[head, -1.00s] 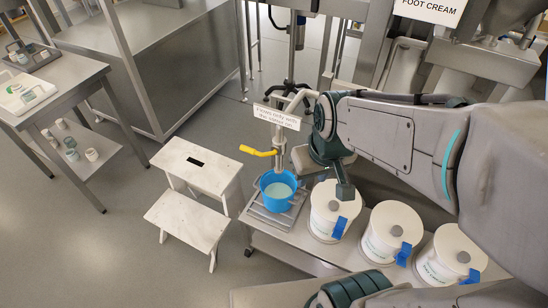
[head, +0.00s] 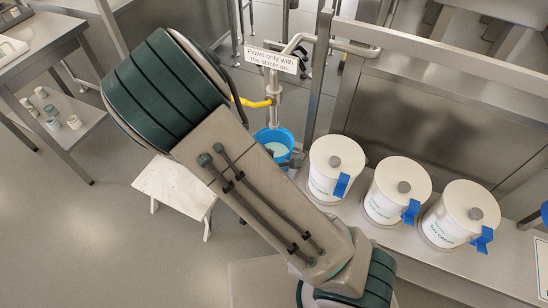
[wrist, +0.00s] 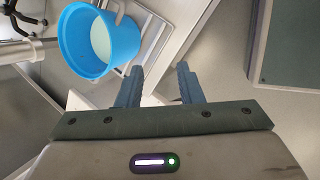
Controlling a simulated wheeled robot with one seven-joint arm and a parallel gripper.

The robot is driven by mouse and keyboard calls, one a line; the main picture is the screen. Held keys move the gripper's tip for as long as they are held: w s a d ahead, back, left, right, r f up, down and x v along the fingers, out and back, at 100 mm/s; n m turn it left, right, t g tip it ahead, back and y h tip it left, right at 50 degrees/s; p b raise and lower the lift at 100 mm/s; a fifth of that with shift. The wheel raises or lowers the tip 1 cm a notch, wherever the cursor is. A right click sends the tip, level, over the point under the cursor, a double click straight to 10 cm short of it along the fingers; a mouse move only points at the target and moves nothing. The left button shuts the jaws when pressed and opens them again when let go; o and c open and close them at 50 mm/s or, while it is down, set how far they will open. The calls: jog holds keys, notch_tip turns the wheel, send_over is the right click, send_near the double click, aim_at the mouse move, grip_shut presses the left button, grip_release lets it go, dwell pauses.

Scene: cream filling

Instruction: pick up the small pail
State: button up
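The small pail (head: 281,136) is blue, with pale whitish contents. It stands under a steel outlet with a yellow handle (head: 252,102), and my arm covers part of it in the head view. In the wrist view the pail (wrist: 72,42) is at the upper left, tilted in the picture. My gripper (wrist: 160,88) shows there with its two fingers apart and nothing between them. The pail lies beyond and to the left of the fingers, apart from them.
Three white lidded tubs (head: 336,168) with blue tags stand in a row right of the pail. A white step stool (head: 172,184) stands on the floor to the left. A sign (head: 272,57) hangs by the outlet pipe. A steel table (head: 50,52) is at the far left.

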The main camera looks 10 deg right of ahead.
jog(key=w+a+f+n+t+b, duration=0.4)
jog(key=w+a+n+t+b, duration=0.35)
jog(key=n, duration=0.85)
jog(key=shift+t, duration=0.95)
jog(key=x, duration=0.4)
jog(key=d+x, duration=0.1)
jog(key=x, duration=0.4)
jog(key=b+x, duration=0.1)
jog(key=x, duration=0.3)
jog(key=shift+w+d+r, duration=0.1)
jog(key=shift+w+d, duration=0.1)
jog(key=shift+w, duration=0.1)
grip_shut()
jog(key=shift+s, duration=0.15)
